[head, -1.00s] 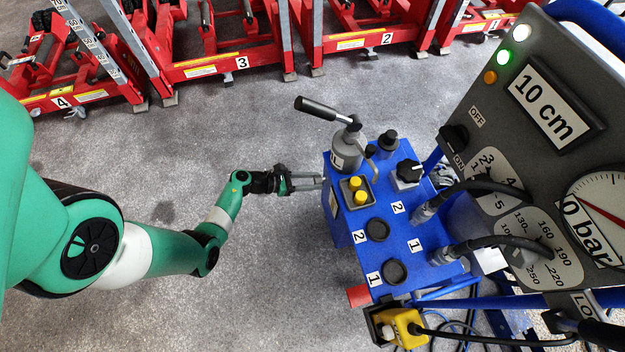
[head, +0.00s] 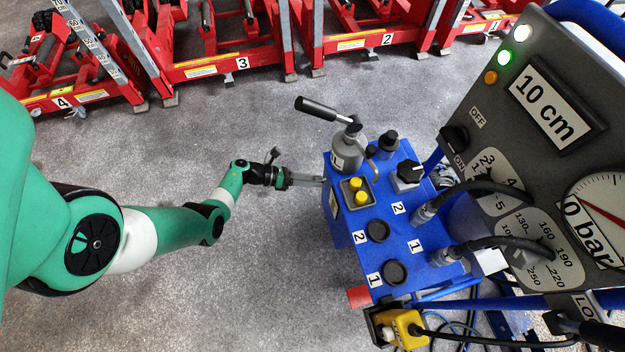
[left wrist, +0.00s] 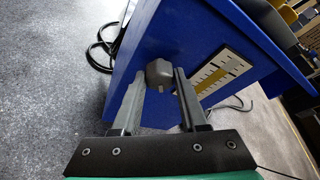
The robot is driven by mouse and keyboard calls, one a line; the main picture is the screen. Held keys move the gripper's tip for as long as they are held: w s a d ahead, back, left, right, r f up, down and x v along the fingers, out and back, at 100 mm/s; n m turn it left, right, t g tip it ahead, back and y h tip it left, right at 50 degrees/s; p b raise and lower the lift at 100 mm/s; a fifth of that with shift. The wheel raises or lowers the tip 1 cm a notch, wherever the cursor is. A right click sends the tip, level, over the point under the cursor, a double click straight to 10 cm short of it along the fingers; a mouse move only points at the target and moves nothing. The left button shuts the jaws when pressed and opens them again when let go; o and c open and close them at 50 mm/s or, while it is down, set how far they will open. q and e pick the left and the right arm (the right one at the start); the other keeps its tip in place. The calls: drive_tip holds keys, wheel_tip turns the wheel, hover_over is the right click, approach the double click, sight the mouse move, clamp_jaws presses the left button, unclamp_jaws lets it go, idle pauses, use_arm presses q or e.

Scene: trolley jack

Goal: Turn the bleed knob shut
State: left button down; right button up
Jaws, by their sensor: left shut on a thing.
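The bleed knob (left wrist: 159,72) is a small dark grey knob on the side wall of the blue pump unit (left wrist: 200,35). My left gripper (left wrist: 160,82) has one finger on each side of the knob, shut on it near the fingertips. In the head view my left gripper (head: 318,181) reaches from the left to the near-left side of the blue unit (head: 408,268). The knob is hidden there by the unit and the fingers. My right gripper is in neither view.
A level gauge (left wrist: 218,75) sits on the wall close right of the knob. On the unit's top are a lever pump (head: 347,150), yellow buttons (head: 358,190) and a black rotary switch (head: 409,172). Red jacks (head: 240,62) stand at the back. The floor left of the unit is clear.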

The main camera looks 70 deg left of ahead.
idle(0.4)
use_arm(q)
drive_tip(key=shift+c, duration=2.2)
unclamp_jaws()
drive_tip(key=shift+s, duration=0.1)
drive_tip(key=p+v, duration=0.3)
drive_tip(key=v, duration=0.8)
drive_tip(key=shift+s, duration=0.2)
drive_tip(key=shift+a+r, duration=0.1)
